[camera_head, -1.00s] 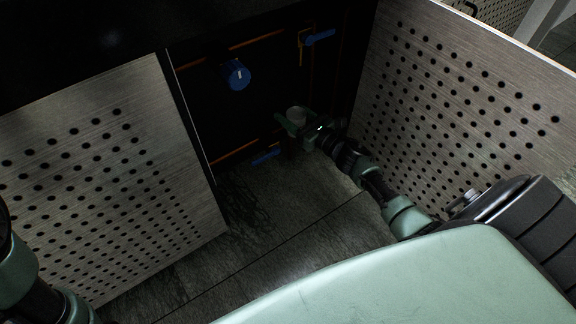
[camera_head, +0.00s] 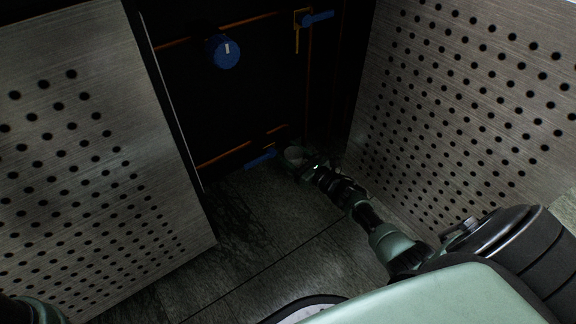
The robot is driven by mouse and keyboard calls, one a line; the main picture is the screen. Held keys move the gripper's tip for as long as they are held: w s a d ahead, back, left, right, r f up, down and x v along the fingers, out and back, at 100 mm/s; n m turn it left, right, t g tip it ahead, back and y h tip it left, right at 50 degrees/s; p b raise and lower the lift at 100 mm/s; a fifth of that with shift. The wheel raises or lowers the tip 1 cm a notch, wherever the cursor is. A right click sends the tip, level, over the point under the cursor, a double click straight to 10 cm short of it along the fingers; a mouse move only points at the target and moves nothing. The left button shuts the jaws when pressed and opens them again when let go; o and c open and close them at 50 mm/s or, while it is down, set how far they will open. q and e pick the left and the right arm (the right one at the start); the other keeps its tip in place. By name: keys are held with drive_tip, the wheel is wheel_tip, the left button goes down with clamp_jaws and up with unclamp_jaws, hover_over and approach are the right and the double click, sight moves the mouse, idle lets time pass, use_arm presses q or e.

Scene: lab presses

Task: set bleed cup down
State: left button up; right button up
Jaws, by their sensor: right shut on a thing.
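The bleed cup (camera_head: 294,153) is a small pale round cup, dim in the shadow at the foot of the dark press interior. My right gripper (camera_head: 293,158) is shut on it, its fingers around the cup's sides. The cup is low, close to the floor; I cannot tell whether its base touches the floor. My left gripper is out of view; only a bit of my left arm shows at the lower left corner.
Perforated metal door panels stand at left (camera_head: 80,160) and right (camera_head: 470,110). Inside are a blue knob (camera_head: 224,52), an upper blue-handled valve (camera_head: 318,18) and a lower blue handle (camera_head: 261,160) just left of the cup. The tiled floor (camera_head: 265,235) between the panels is clear.

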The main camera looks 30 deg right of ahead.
wheel_tip(320, 180, down, 4)
drive_tip(key=b, duration=0.2)
drive_tip(key=shift+b, duration=0.35)
drive_tip(key=shift+r, duration=0.1)
drive_tip(key=o, duration=1.4)
drive_tip(key=shift+c, duration=0.2)
drive_tip(key=p+v, duration=0.5)
drive_tip(key=v, duration=0.6)
drive_tip(key=shift+s, duration=0.5)
